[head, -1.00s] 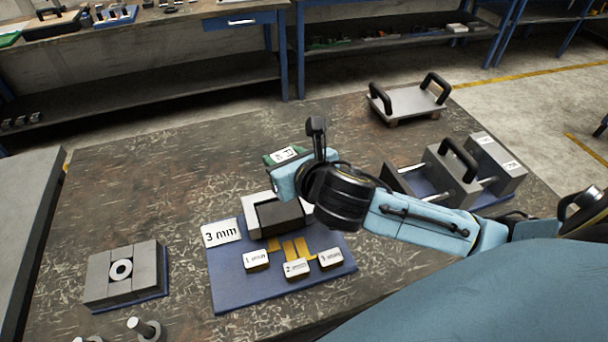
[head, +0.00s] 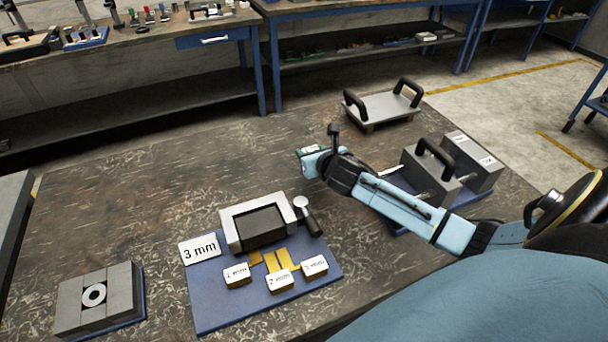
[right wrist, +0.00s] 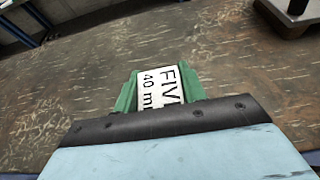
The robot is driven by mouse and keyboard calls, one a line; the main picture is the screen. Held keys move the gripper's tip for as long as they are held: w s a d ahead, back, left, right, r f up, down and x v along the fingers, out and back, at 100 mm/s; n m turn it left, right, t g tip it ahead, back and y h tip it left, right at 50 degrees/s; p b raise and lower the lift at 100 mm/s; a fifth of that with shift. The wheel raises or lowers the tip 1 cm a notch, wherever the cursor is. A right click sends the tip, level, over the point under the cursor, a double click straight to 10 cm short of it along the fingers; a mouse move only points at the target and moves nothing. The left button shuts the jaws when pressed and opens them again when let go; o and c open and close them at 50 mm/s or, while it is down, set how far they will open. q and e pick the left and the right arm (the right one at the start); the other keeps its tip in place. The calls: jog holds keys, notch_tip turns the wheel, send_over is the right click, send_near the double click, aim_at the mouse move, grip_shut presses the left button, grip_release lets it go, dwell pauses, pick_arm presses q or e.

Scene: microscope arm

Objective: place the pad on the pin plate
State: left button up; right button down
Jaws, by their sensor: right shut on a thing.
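A green block with a white label reading "FIV… 40 mm" (right wrist: 160,90) is in my right gripper (head: 312,163); I take it for the pad. In the head view the green block (head: 310,149) shows only a little past the light-blue gripper, which hides the rest. The gripper appears to hold it above the table. No part is marked as the pin plate. A flat grey plate with two black handles (head: 385,106) stands at the back of the table, but I cannot make out pins on it. My left gripper is out of view.
A blue board (head: 215,312) holds a grey bracket, labelled brass blocks (head: 280,281) and a "3 mm" card (head: 200,249). Grey blocks with a black handle (head: 430,175) stand right of my gripper. Another grey block set (head: 68,305) is front left. The table's left middle is clear.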

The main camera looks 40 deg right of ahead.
jog(key=shift+w+f, duration=0.1)
jog(key=shift+f, duration=0.85)
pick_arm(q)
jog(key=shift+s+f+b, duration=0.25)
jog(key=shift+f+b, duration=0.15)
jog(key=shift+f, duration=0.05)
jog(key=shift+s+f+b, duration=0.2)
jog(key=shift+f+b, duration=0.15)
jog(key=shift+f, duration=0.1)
pick_arm(e)
jog(key=shift+f, duration=1.65)
jog(key=shift+f, duration=0.15)
jog(key=c, duration=1.1)
grip_release()
jog(key=shift+f, duration=0.1)
jog(key=shift+o, duration=1.4)
